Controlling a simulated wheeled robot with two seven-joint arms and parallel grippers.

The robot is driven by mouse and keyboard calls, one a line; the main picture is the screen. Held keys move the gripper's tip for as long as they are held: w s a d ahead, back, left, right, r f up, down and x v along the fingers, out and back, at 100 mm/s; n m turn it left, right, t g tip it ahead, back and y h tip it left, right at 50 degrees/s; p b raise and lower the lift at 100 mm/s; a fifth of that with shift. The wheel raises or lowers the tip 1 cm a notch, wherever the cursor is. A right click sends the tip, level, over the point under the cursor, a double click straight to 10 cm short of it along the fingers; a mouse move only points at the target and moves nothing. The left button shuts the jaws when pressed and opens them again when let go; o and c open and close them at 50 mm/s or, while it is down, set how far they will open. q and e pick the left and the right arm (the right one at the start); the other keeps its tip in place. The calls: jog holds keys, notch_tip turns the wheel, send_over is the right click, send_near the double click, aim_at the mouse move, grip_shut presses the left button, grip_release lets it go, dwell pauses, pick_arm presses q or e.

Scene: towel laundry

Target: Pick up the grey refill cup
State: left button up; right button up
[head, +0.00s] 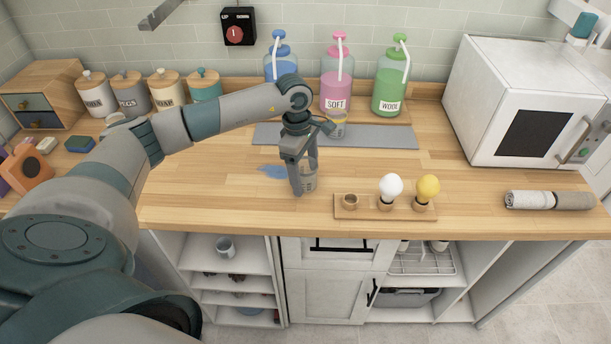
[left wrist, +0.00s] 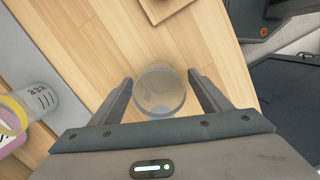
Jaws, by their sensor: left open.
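A see-through greyish cup, the grey refill cup (left wrist: 158,98), stands on the wooden counter. In the left wrist view it sits between the two fingers of my left gripper (left wrist: 160,78), which is open with a small gap showing on each side. In the head view my left gripper (head: 304,181) points down at the counter, and its fingers hide part of the cup (head: 309,183). A second clear cup with a yellow rim (head: 337,128) stands behind on the grey mat; it also shows in the left wrist view (left wrist: 34,103). My right gripper is not in view.
Blue, pink and green pump bottles (head: 389,92) stand behind the grey mat (head: 395,137). A wooden holder (head: 345,211) with a white and a yellow ball is at the front right. A blue patch (head: 272,171) lies left of the gripper. A rolled towel (head: 548,200) lies far right.

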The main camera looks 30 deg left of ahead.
aim_at(307, 162)
pick_arm(q)
jog(key=c, duration=1.1)
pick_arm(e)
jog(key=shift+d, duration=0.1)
pick_arm(q)
jog(key=shift+r, duration=0.1)
